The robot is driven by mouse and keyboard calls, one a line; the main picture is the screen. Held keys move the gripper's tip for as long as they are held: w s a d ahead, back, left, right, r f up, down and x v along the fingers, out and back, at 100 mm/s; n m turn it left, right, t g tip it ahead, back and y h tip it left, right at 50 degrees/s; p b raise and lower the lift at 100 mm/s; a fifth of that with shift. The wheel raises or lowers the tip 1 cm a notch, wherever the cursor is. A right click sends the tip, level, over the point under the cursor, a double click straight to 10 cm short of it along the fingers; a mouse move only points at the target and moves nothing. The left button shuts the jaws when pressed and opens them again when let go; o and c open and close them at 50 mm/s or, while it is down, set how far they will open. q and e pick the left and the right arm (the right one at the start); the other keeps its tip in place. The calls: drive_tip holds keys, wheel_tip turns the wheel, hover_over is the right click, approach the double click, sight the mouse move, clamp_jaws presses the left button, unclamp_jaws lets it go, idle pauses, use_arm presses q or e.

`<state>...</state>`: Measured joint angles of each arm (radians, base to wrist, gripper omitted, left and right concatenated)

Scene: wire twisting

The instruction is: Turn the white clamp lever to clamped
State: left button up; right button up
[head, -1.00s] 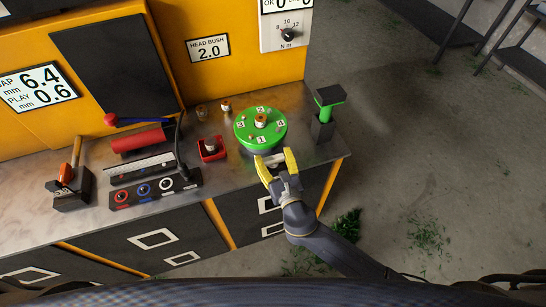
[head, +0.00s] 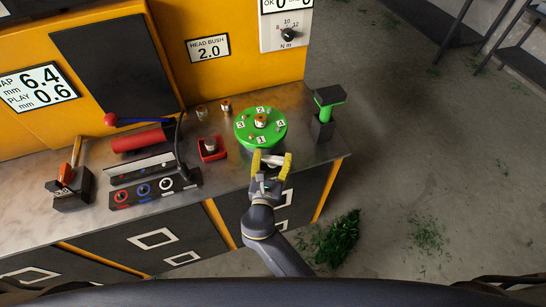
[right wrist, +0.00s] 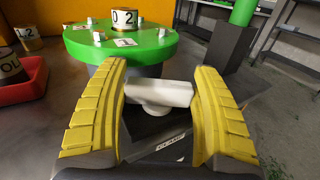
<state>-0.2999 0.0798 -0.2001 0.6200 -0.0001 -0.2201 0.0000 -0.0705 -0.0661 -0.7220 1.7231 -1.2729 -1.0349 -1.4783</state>
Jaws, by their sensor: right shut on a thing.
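The white clamp lever (right wrist: 160,94) lies crosswise between the yellow fingers of my right gripper (right wrist: 161,76) in the right wrist view, with its ends at the two pads. A short white hub shows under its middle. A plate marked "CLAMP" (right wrist: 172,143) is just below it on a dark base. In the head view my right gripper (head: 272,158) is at the near side of the green round table (head: 247,136), shut on the lever, which shows as a small white bit (head: 272,161). My left gripper is not in view.
The green disc carries numbered tags and small parts. A red tray (head: 211,157) with a cup stands to its left, a black and green post (head: 322,127) to its right. A button panel (head: 155,190) sits further left. The bench's front edge is close under my right arm.

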idle(0.5)
drive_tip(key=o, duration=1.2)
drive_tip(key=shift+y, duration=0.3)
